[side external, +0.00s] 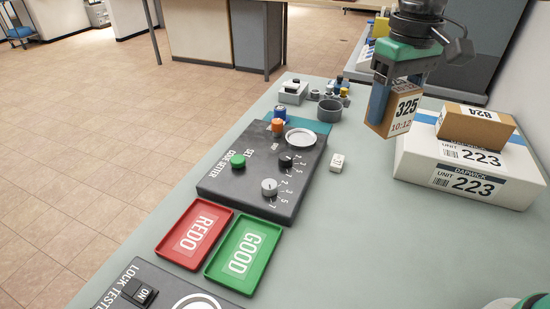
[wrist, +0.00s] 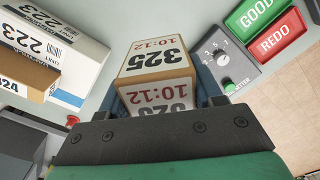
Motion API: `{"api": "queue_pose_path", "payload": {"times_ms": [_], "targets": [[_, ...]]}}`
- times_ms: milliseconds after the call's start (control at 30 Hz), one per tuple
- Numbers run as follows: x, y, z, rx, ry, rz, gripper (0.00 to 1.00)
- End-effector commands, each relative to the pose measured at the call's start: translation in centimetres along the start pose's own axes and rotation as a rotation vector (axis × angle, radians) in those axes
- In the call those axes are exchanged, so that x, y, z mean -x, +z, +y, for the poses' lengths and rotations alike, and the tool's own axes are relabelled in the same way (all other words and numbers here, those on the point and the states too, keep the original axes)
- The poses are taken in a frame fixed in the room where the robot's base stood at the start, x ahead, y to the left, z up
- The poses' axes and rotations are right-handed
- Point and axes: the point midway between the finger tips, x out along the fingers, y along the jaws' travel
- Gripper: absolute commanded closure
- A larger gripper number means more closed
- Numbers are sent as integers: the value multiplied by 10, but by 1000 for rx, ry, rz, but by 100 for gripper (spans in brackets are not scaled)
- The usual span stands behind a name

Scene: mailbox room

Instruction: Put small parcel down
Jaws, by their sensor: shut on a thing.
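The small parcel (side external: 399,108) is a brown box with a white label reading 325 and 10:12. My gripper (side external: 382,95) is shut on it and holds it upright beside the large white parcel, to its left in the side view. Whether its underside touches the table is hard to tell. In the wrist view the small parcel (wrist: 158,65) sits between the fingers of my gripper (wrist: 160,95), its label facing the camera. The fingers hide part of its sides.
A large white parcel (side external: 465,180) marked 223 bears another brown box (side external: 478,126) marked 824. A dark code setter panel (side external: 262,170) with knobs lies left. Red (side external: 194,235) and green (side external: 245,253) trays lie in front of it. The grey table (side external: 370,240) is clear at front centre.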

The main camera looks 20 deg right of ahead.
Motion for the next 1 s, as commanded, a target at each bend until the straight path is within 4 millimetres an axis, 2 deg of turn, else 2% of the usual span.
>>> {"api": "queue_pose_path", "payload": {"times_ms": [167, 300, 433, 600, 767, 867, 1000], "targets": [[4, 29, -51, 189, 0, 0, 100], [5, 69, -95, 389, 0, 0, 100], [5, 106, -122, 554, 0, 0, 100], [4, 140, -139, 700, 0, 1, 100], [-1, 153, -144, 752, 0, 1, 100], [-17, 154, -144, 756, 0, 1, 100], [-49, 154, -144, 754, -1, 1, 100]]}}
